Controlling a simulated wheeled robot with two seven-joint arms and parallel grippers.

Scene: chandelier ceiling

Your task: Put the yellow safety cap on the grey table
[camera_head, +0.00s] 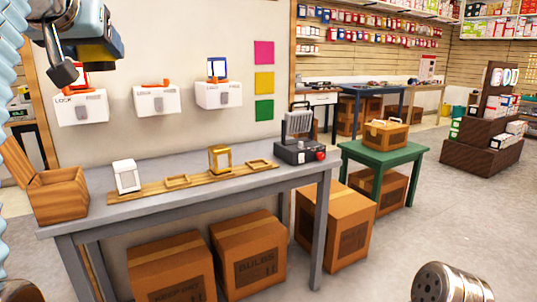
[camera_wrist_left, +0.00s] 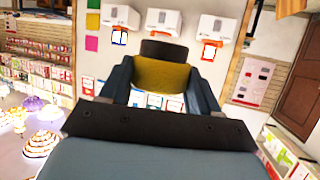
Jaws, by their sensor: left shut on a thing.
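My left gripper (camera_head: 88,58) is at the top left of the head view, raised above the table and in front of the wall. It is shut on the yellow safety cap (camera_head: 100,53). In the left wrist view the yellow cap (camera_wrist_left: 160,74) sits between the two blue-grey fingers (camera_wrist_left: 160,88), with a dark part beyond it. The grey table (camera_head: 215,188) stands below, against the wall. My right gripper is not clearly in view.
White lock boxes (camera_head: 155,100) hang above. A green table (camera_head: 383,157) stands right.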

